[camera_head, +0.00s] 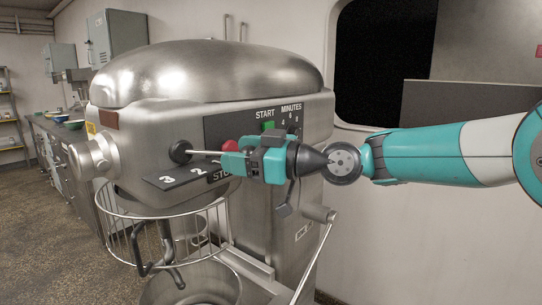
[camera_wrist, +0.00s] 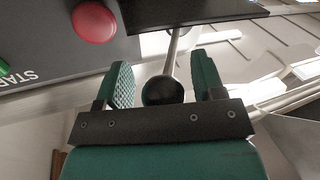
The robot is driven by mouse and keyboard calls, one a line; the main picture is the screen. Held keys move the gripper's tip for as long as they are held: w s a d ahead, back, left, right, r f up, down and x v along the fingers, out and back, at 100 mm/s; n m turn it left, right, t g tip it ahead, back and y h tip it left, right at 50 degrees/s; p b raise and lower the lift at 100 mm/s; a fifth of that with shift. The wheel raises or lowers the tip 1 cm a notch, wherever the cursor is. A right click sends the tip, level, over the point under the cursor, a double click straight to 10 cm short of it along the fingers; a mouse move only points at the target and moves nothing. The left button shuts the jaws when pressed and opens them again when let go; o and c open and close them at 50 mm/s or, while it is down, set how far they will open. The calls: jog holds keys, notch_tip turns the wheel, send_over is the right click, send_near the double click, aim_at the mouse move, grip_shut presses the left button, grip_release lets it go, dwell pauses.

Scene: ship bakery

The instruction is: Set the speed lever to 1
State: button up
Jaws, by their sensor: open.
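The speed lever (camera_head: 205,152) is a thin metal rod that runs from a round black pivot on the side of the mixer (camera_head: 210,75) to the right, towards my gripper (camera_head: 232,157). In the wrist view the lever's black ball knob (camera_wrist: 162,91) lies between the two open fingers of my gripper (camera_wrist: 162,70), with a visible gap on each side. The dark speed plate (camera_head: 172,179) below the lever shows 3 and 2; no 1 is visible, and my gripper covers the area to its right.
A red stop button (camera_head: 229,146) is close behind my gripper; it also shows in the wrist view (camera_wrist: 94,21). A green start button (camera_head: 268,127) is above. A wire bowl guard (camera_head: 120,228) and a bowl (camera_head: 190,288) are below. A counter (camera_head: 58,150) runs along the left.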

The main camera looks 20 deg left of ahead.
jog(key=shift+d+f, duration=0.1)
jog(key=shift+d, duration=0.4)
jog(key=d+b, duration=0.5)
jog(key=d, duration=1.1)
jog(key=shift+d, duration=0.25)
jog(key=s+d+f+m+h+p, duration=0.4)
jog(key=s+d+m+h, duration=0.2)
jog(key=s+d, duration=0.4)
jog(key=s+d+f+m+h+p, duration=0.4)
jog(key=s+d+m+h, duration=0.3)
jog(key=s+d, duration=0.4)
jog(key=shift+s+f+h, duration=0.3)
jog(key=shift+s+h, duration=0.1)
jog(key=shift+s, duration=0.6)
